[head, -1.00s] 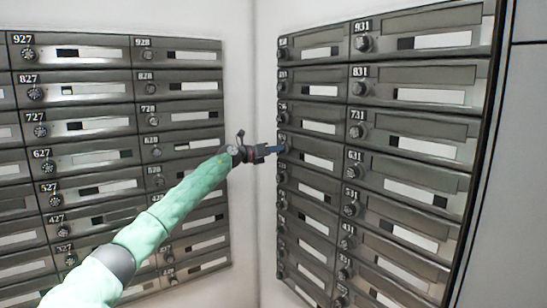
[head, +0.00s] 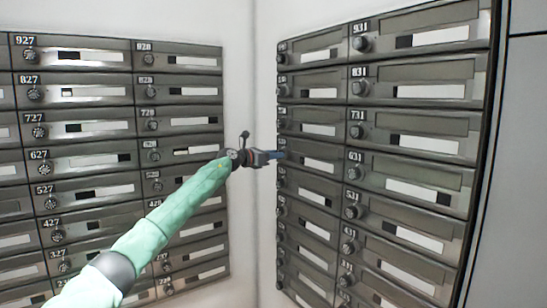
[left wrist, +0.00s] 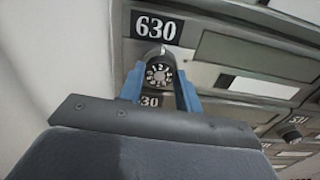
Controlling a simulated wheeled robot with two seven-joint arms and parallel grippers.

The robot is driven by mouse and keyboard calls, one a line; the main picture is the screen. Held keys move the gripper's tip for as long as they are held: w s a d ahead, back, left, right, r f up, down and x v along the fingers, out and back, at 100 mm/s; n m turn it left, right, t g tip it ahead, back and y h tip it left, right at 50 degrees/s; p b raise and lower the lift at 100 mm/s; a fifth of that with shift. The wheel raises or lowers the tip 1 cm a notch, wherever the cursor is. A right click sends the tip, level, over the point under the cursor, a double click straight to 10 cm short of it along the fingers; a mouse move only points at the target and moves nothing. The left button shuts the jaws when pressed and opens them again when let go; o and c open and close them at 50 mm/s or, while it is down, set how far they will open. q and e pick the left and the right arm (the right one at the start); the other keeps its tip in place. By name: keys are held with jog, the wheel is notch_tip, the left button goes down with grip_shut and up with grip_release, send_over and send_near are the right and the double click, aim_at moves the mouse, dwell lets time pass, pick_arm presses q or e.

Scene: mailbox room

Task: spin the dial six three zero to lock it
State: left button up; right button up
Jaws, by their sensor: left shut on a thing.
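The dial of mailbox 630 (left wrist: 159,74) shows in the left wrist view, a small round knob with numbers on its face, right below the white-on-black label 630 (left wrist: 156,29). My left gripper (left wrist: 160,90) has its two blue fingers on either side of this dial, shut on it. In the head view my left gripper (head: 278,155) reaches the left column of the right-hand mailbox bank, and it hides the dial there. The door of mailbox 630 (head: 318,164) lies flush in the bank. My right gripper is not in view.
The right-hand bank (head: 420,150) has more boxes with dials, such as the dial of 631 (head: 354,166). A second bank (head: 100,160) stands on the left wall. A bare white wall corner (head: 255,80) lies between them.

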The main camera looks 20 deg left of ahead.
pick_arm(q)
jog(key=shift+f, duration=0.2)
jog(key=o, duration=1)
jog(key=shift+w, duration=0.1)
jog(key=shift+r, duration=0.1)
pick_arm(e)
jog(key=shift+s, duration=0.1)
pick_arm(q)
jog(key=b+v, duration=0.1)
jog(key=v, duration=0.6)
jog(key=shift+s+a, duration=0.2)
jog(key=shift+s, duration=0.15)
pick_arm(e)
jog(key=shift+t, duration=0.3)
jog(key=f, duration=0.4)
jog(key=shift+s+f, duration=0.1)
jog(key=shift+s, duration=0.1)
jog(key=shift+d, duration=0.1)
